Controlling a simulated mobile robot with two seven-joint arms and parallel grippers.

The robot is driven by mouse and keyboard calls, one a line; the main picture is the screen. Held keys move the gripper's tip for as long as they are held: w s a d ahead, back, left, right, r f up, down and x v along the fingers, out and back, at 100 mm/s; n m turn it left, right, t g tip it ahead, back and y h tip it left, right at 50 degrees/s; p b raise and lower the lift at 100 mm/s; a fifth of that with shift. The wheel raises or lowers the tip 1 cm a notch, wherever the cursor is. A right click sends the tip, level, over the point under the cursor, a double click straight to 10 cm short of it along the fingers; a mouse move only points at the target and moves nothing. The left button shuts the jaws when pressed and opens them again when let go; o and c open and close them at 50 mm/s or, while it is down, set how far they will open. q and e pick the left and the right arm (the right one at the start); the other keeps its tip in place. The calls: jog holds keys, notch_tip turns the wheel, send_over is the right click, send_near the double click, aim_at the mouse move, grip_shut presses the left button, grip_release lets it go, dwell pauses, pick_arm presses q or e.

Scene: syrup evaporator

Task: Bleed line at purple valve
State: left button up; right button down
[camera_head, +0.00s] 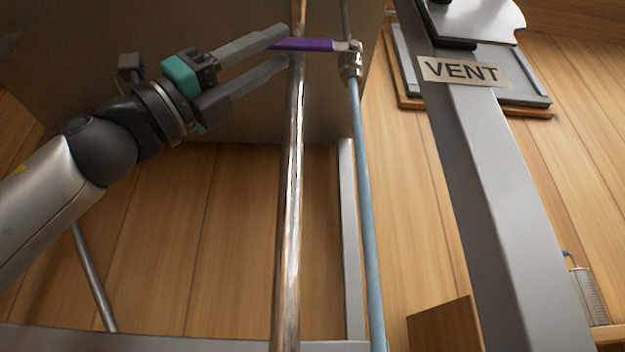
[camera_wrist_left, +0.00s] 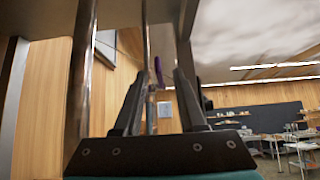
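The purple valve handle (camera_head: 312,45) sticks out to the left from a small metal valve body (camera_head: 350,62) on a thin vertical line (camera_head: 364,180), whose lower part is blue. My left gripper (camera_head: 284,48) is open, and the free end of the handle lies between its fingertips in the head view. A gap shows on both sides of the handle, so the fingers do not grip it. The left wrist view shows the handle (camera_wrist_left: 158,70) between the two spread fingers (camera_wrist_left: 161,76). My right gripper is in neither view.
A shiny vertical pipe (camera_head: 290,200) stands close to the left fingertips. A grey post (camera_head: 490,180) with a VENT label (camera_head: 461,71) rises to the right. A large dark panel (camera_head: 230,90) is behind the gripper. A wooden block (camera_head: 446,328) is at the bottom.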

aim_at(297, 39)
pick_arm(q)
jog(key=p+x, duration=0.2)
jog(key=x, duration=0.4)
jog(key=shift+d+r, duration=0.2)
jog(key=shift+r, duration=0.05)
jog(key=shift+d+r+p, duration=0.35)
jog(key=shift+d+p, duration=0.05)
jog(key=shift+p, duration=0.05)
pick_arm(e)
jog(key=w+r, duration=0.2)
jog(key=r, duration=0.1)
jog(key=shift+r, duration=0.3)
pick_arm(q)
jog(key=shift+w, duration=0.1)
jog(key=shift+c, duration=0.2)
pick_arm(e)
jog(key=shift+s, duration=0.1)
pick_arm(q)
grip_shut()
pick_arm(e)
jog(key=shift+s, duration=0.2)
